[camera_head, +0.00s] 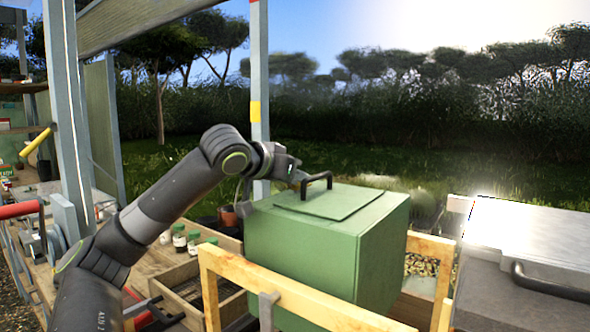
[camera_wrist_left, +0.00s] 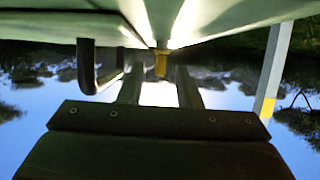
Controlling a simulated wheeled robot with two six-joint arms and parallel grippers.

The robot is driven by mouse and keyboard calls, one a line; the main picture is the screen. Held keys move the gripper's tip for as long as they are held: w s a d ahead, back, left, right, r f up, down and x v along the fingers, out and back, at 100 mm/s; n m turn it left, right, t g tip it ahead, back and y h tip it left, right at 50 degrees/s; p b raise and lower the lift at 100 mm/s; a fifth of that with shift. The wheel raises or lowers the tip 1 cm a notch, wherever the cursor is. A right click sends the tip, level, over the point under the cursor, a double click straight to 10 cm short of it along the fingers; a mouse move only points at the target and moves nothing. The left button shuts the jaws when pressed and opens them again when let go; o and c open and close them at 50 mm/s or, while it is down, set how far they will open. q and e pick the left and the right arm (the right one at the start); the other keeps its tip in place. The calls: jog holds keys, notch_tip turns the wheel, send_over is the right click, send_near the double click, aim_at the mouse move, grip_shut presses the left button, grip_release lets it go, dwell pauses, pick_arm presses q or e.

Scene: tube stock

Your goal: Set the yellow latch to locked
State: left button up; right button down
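A green box (camera_head: 300,255) has a raised panel (camera_head: 335,203) with a black handle (camera_head: 318,183) on top. In the left wrist view, which is upside down, the green box (camera_wrist_left: 220,22) fills the top and the black handle (camera_wrist_left: 87,65) shows at the left. A small yellow latch (camera_wrist_left: 161,62) shows at the edge of the green surface, between the finger tips. My left gripper (camera_wrist_left: 160,80) is open around the latch line, with a finger on each side; contact is unclear. In the head view, my left gripper (camera_head: 294,180) is at the box's far top edge, partly hidden. My right gripper is not in view.
A wooden frame (camera_head: 300,305) stands before the box. A grey case (camera_head: 535,235) is at the right. A post (camera_head: 260,70) with a yellow band rises behind my arm. Jars (camera_head: 180,240) and a wooden tray (camera_head: 185,285) lie to the left.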

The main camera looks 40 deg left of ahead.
pick_arm(q)
jog(key=shift+w+f, duration=0.1)
jog(key=shift+w, duration=0.2)
jog(key=shift+c, duration=0.4)
grip_shut()
